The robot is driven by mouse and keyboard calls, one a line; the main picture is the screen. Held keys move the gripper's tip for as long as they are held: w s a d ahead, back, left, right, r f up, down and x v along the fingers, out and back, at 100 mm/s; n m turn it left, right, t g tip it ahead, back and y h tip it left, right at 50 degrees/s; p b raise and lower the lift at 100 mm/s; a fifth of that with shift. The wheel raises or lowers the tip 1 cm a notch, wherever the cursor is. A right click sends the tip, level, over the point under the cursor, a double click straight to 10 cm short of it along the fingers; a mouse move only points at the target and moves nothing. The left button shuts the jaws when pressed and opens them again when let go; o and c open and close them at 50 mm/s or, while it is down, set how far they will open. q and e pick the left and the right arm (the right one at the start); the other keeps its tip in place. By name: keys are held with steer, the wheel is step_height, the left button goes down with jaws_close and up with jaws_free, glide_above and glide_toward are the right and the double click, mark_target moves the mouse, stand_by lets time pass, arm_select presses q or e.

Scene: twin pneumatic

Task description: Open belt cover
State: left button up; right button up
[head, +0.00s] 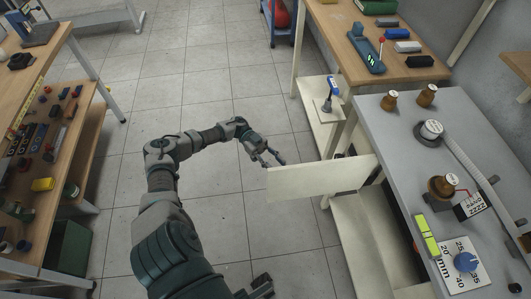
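A pale flat panel (322,178) stands out to the left from the bench unit at the right, like a swung-out door or cover. I cannot tell for sure that it is the belt cover. My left arm comes up from the bottom of the head view. My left gripper (273,160) has its two fingers apart and looks empty. It is just above and left of the panel's left end; whether it touches is unclear. My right gripper is not clearly seen.
The grey bench (390,125) at right carries brown knobs, a hose and a blue dial (465,262). A wooden table (345,20) stands behind it. A shelf with small parts (42,185) stands at left. The tiled floor between is clear. A dark part shows at the bottom edge.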

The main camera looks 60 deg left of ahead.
arm_select(q)
steer(key=a, duration=1)
steer(key=shift+s, duration=0.4)
steer(key=shift+a+f, duration=0.1)
